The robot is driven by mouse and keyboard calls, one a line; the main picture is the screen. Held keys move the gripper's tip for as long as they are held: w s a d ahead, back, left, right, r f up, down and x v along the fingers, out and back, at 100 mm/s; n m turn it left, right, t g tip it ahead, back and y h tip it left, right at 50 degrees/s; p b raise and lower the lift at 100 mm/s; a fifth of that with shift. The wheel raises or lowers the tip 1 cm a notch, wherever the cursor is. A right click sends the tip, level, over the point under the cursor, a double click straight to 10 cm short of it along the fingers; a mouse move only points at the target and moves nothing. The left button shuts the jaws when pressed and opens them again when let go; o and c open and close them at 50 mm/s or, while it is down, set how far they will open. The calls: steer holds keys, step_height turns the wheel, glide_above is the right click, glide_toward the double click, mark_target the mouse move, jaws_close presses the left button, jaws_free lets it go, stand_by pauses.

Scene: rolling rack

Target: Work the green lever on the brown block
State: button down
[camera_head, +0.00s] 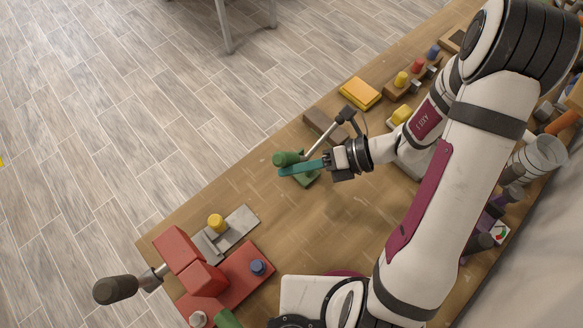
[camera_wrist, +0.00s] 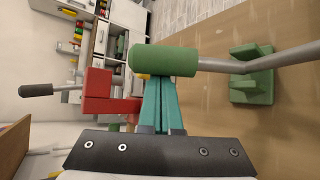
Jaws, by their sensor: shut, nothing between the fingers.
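The green lever handle (camera_head: 290,158) sits at the end of a metal rod that runs up to a dark pivot on the brown block (camera_head: 323,124). In the wrist view the green handle (camera_wrist: 163,60) lies across the top of my fingers, with its rod going off to the right. My gripper (camera_head: 283,171) has its teal fingers shut together with nothing between them. The fingertips (camera_wrist: 161,82) are right beside the handle; the handle hides their ends in the wrist view, and I cannot tell whether they touch. The dark pivot is partly behind my wrist.
A green notched bracket (camera_head: 309,180) stands below my fingers on the wooden table (camera_head: 340,225). A red vise-like block (camera_head: 178,250) with a dark-handled rod and a grey plate (camera_head: 240,222) lie at lower left. A yellow block (camera_head: 360,92) and several pegs line the upper right.

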steer(key=w+d+m+y, duration=0.1)
steer(key=w+d+r+g+y, duration=0.1)
steer(key=shift+w+r+m+y, duration=0.1)
steer(key=shift+r+m+y, duration=0.2)
steer(key=shift+m+y, duration=0.1)
steer(key=shift+w+d+r, duration=0.3)
steer(key=shift+w+d, duration=0.6)
